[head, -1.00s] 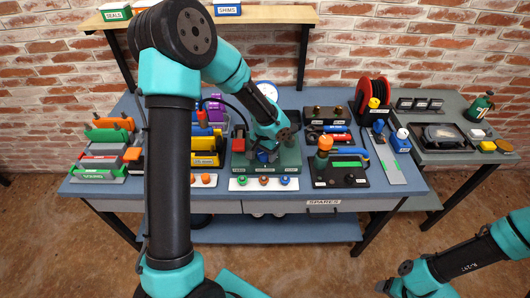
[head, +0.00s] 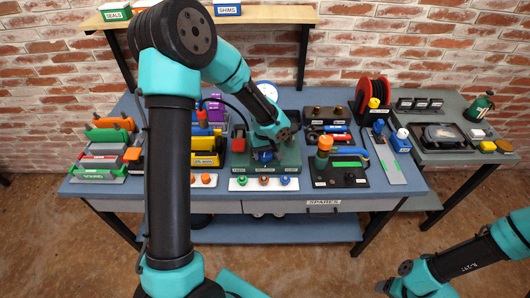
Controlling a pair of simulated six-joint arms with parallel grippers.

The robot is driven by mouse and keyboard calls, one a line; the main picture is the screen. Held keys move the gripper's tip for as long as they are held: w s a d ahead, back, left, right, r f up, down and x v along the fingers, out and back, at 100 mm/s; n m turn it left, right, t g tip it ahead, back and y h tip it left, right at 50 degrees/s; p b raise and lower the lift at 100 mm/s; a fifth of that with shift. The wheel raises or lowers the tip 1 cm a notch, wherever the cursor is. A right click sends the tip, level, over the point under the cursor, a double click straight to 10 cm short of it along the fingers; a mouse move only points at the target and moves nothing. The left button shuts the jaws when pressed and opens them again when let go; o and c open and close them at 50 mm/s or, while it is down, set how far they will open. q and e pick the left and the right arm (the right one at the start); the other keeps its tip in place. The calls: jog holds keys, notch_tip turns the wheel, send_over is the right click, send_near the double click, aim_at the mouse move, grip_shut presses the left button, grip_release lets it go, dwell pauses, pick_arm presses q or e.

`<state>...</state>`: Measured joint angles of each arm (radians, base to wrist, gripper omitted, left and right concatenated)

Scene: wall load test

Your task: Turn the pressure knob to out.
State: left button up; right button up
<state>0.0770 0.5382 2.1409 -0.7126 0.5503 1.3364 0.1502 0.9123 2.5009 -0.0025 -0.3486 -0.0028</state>
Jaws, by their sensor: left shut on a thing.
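A green block-like unit (head: 290,158) stands at the middle of the blue bench. A blue knob (head: 264,155) sits at its front, and my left gripper (head: 265,150) is over it, pointing down. The gripper is shut on the blue knob, though my own wrist hides much of the hold. Any marking for "out" is too small to read. My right gripper (head: 395,281) is at the lower right, off the bench and far from the knob; its fingers are too small and dark to judge.
A white strip with coloured buttons (head: 243,184) lies in front of the unit. A black panel (head: 340,175) with an orange-topped part stands to its right. Yellow bins (head: 205,145) stand to its left. A red hose reel (head: 372,97) is at the back right.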

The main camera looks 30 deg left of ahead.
aim_at(265, 152)
pick_arm(q)
jog(key=shift+n, duration=0.8)
jog(key=o, duration=0.9)
notch_tip(265, 152, up, 18)
jog(key=shift+f, duration=0.25)
jog(key=shift+f, duration=0.1)
